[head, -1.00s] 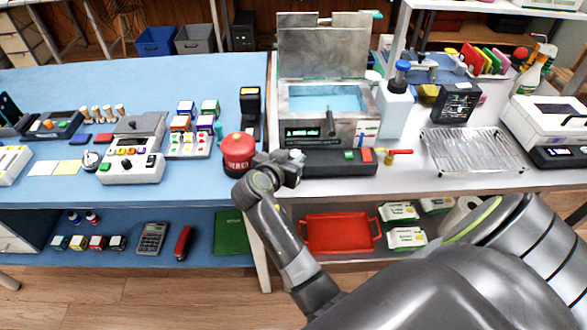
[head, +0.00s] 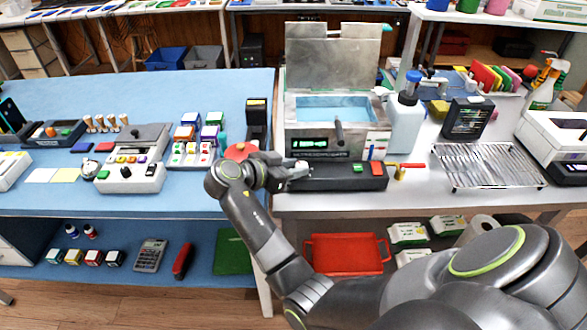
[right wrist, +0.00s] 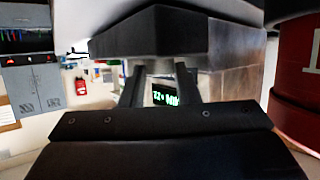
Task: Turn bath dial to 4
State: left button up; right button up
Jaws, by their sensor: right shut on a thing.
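The bath (head: 300,143) is a grey metal tank with its lid up and blue liquid inside. Its front has a small green-lit display (head: 311,143), whose digits I cannot read surely; the display also shows in the right wrist view (right wrist: 165,94). A black control box (head: 345,177) lies along the bath's front. My right gripper (head: 299,170) is at the left end of this box, shut on the bath dial, which the fingers hide. In the right wrist view, the two fingers (right wrist: 158,80) reach in below a dark block. My left gripper is not in view.
A red round container (head: 240,151) stands close left of the bath, partly behind my right arm. A blue-capped bottle (head: 405,125) and a wire rack (head: 487,166) stand to the right. A red tray (head: 347,254) lies on the shelf below.

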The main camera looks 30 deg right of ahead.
jog(key=o, duration=1)
jog(key=shift+c, duration=0.2)
